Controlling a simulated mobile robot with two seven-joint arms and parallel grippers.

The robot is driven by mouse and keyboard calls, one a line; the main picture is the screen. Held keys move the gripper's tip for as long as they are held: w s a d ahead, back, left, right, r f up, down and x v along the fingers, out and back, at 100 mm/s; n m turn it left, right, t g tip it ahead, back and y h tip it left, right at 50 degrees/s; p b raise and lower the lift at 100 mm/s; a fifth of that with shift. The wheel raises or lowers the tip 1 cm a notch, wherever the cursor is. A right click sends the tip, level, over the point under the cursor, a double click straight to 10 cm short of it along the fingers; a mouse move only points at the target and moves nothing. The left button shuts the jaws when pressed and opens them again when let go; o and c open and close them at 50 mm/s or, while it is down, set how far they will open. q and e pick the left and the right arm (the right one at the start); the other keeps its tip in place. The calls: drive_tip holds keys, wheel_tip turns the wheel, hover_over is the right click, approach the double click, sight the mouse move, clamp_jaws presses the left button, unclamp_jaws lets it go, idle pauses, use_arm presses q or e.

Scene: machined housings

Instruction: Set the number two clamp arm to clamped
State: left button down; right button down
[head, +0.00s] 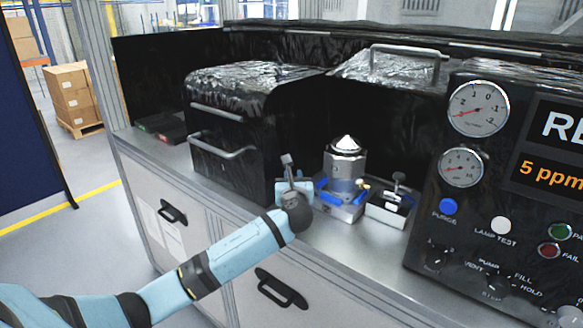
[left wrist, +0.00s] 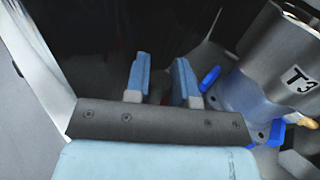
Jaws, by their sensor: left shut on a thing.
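In the head view my left gripper (head: 293,190) is at the left of the metal housing (head: 346,162), low over the bench. A grey metal clamp arm (head: 288,164) stands up at its fingers, largely hidden by them. The left wrist view shows the two blue fingers (left wrist: 161,82) close together; what lies between them is dark and hard to make out. Another clamp (head: 398,184) stands on a pale block right of the housing. No clamp number is readable. My right gripper is out of view.
A black foil-topped case (head: 225,150) with handles stands left of the gripper. A panel with gauges and knobs (head: 478,225) stands at the right. Bare steel bench (head: 335,232) lies in front of the housing. Drawers with black handles (head: 281,289) are below.

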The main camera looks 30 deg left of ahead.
use_arm(q)
drive_tip(key=shift+s+d+r+n+g+y+p, duration=0.15)
drive_tip(key=shift+d+n+g+y+p, duration=0.1)
drive_tip(key=shift+n+g+y+p, duration=0.3)
drive_tip(key=shift+d+r+n+g+y+p, duration=0.15)
drive_tip(key=shift+d+n+g+y+p, duration=0.1)
drive_tip(key=shift+n+g+y+p, duration=0.3)
drive_tip(key=shift+d+f+n+g+y+p, duration=0.1)
drive_tip(key=shift+d+n+g+y+p, duration=0.65)
drive_tip(key=shift+n+g, duration=0.9)
drive_tip(key=shift+d+f+n+g+y+p, duration=0.1)
drive_tip(key=shift+d+n+g+y+p, duration=0.3)
drive_tip(key=shift+n+g+y+p, duration=1.25)
drive_tip(key=shift+d+f+n+g+y+p, duration=0.2)
drive_tip(key=shift+d+n+g, duration=0.45)
drive_tip(key=shift+g, duration=1.95)
drive_tip(key=shift+r+n, duration=0.15)
drive_tip(key=shift+n, duration=0.1)
drive_tip(key=c, duration=1.3)
unclamp_jaws()
drive_tip(key=shift+a, duration=0.1)
drive_tip(key=shift+o, duration=0.2)
